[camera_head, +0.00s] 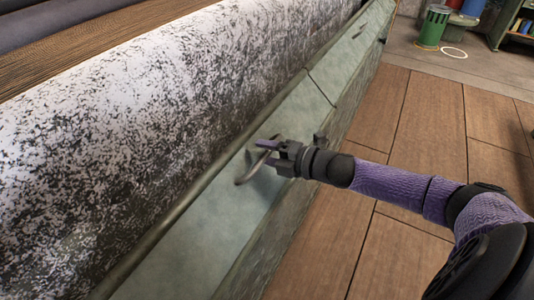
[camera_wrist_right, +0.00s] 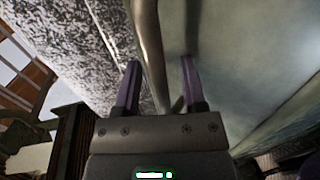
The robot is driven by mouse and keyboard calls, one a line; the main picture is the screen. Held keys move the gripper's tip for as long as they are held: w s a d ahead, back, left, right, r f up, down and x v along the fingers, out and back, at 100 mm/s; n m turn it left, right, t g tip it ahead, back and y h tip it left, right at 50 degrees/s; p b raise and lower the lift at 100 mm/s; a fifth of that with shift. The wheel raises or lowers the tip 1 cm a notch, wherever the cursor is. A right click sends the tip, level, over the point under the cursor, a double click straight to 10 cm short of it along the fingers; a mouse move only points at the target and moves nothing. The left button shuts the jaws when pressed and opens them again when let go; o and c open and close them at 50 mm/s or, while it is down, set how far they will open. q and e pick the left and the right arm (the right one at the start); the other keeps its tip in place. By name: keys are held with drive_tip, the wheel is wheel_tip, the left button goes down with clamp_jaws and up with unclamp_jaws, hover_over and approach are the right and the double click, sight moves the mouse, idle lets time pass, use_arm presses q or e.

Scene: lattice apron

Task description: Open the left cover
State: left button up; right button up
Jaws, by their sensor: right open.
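The left cover (camera_head: 205,235) is a pale green, worn metal panel sloping beside a large speckled roller. It lies shut, with a seam at its far end. A curved metal handle (camera_head: 243,178) stands on it. My right gripper (camera_head: 268,152) is at the handle, its arm coming in from the right. In the right wrist view, its two purple-grey fingers (camera_wrist_right: 160,82) are apart. The handle bar (camera_wrist_right: 150,40) runs between them in that picture, nearer the left finger; I cannot tell whether it touches. My left gripper is not in view.
The black-and-white roller (camera_head: 150,100) runs along the left of the covers. A second green cover (camera_head: 345,60) continues beyond the seam. Brown floor panels (camera_head: 400,250) lie open on the right. A green bin (camera_head: 433,27) and a shelf (camera_head: 515,25) stand far off.

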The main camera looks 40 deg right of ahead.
clamp_jaws()
idle(0.8)
idle(0.5)
